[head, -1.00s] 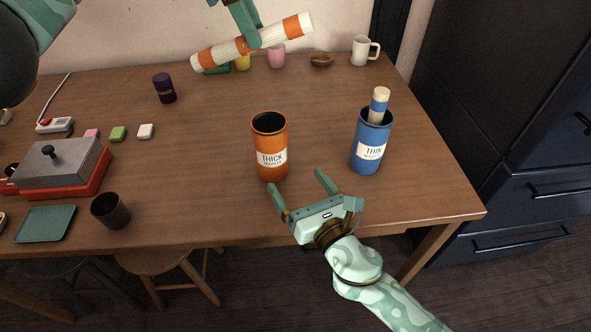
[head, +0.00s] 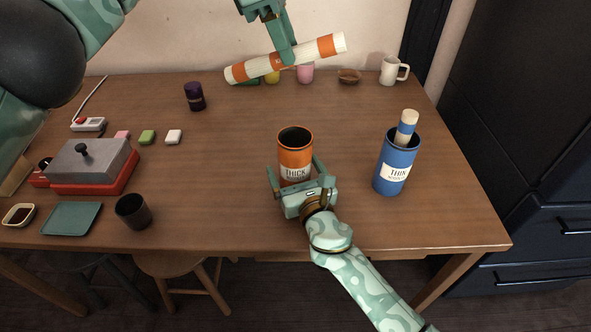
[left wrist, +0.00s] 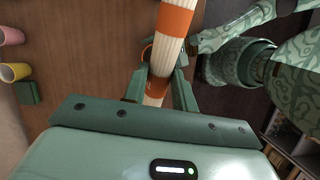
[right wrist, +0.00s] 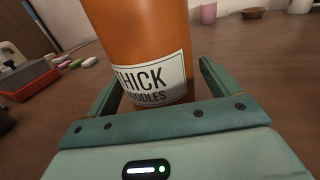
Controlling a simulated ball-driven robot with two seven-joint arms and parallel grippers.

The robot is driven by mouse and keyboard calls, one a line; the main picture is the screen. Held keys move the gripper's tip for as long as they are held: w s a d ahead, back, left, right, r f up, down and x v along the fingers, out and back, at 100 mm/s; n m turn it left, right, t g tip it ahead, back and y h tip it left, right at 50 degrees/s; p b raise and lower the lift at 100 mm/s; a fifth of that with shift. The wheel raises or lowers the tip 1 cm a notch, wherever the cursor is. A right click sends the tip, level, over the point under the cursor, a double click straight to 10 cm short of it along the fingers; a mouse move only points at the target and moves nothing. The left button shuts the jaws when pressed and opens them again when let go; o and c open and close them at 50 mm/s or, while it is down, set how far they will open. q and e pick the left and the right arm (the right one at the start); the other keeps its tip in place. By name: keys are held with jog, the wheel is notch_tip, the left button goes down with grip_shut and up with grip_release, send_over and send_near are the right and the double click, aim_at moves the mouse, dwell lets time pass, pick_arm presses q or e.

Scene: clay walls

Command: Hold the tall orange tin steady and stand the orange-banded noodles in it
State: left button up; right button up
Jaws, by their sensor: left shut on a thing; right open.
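The tall orange tin (head: 295,152) stands upright on the table, open at the top, with a "THICK NOODLES" label. It fills the middle of the right wrist view (right wrist: 140,35). My right gripper (head: 295,175) is open, its fingers on either side of the tin's lower part; I cannot tell whether they touch it. The orange-banded noodles (head: 245,71) are a cream bundle with orange bands, held tilted high above the back of the table. My left gripper (head: 284,58) is shut on them near the middle. They also show in the left wrist view (left wrist: 174,48), partly covering the tin.
A blue "THIN" tin (head: 397,165) with a blue-banded bundle (head: 406,126) stands to the right. A dark cup (head: 133,211), a red-based grill (head: 90,168) and a green tray (head: 70,219) are at left. A purple tin (head: 194,97) and white mug (head: 393,71) stand farther back.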

aim_at(261, 57)
jog(key=c, duration=1.1)
pick_arm(q)
notch_tip(261, 57, down, 13)
dwell(0.9)
jog(key=o, duration=1.1)
jog(key=v, duration=1.2)
jog(key=shift+w, duration=0.1)
jog(key=shift+f, duration=0.1)
